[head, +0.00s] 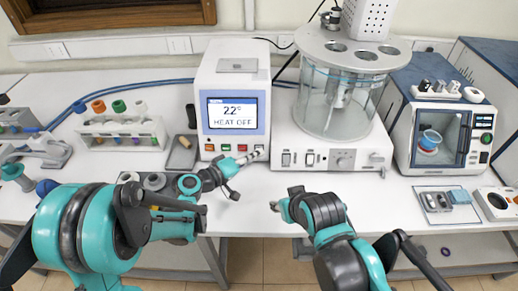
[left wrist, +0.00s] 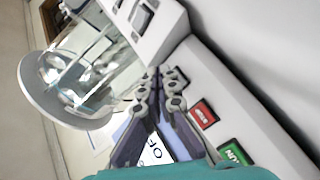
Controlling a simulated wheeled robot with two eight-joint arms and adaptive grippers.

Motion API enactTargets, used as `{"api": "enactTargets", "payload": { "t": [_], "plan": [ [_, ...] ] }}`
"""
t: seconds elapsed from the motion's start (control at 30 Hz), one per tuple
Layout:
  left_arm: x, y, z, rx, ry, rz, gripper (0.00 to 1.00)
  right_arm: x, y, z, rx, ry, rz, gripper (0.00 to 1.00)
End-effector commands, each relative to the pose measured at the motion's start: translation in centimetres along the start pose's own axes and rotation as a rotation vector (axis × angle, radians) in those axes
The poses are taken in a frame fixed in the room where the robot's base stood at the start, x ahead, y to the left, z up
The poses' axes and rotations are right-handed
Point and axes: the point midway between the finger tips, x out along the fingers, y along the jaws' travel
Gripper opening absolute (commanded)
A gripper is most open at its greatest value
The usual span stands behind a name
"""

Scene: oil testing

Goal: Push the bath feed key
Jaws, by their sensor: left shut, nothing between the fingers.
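The white control unit (head: 230,85) stands at the middle of the bench with a lit screen (head: 233,111) reading "2.2" and "HEAT OFF". A row of small keys runs under the screen, with an orange key (head: 209,147) at the left. In the left wrist view I see a red key (left wrist: 201,113), a green key (left wrist: 235,153) and a dark key (left wrist: 178,103) close to the fingers. My left gripper (head: 257,154) is shut and empty, its tips at the right end of the row. Contact cannot be told. The bath feed label is not readable. My right gripper (head: 277,206) is low over the bench front.
A glass bath (head: 335,100) on a white base (head: 315,157) stands right of the unit. A rack of capped tubes (head: 122,135) is at the left, and a blue-sided instrument (head: 440,135) is at the right. Bare bench lies in front of the unit.

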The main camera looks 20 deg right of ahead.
Motion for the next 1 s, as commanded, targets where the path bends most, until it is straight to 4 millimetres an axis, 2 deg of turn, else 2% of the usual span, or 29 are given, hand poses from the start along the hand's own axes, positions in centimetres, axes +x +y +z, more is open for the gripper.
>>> {"api": "enactTargets", "payload": {
  "t": [1.0],
  "plan": [
    [0.55,-0.45,-0.36,0.000,0.000,0.000,0.00,0.44,0.00,0.32,0.000,0.000,0.000,0.40]
  ]
}}
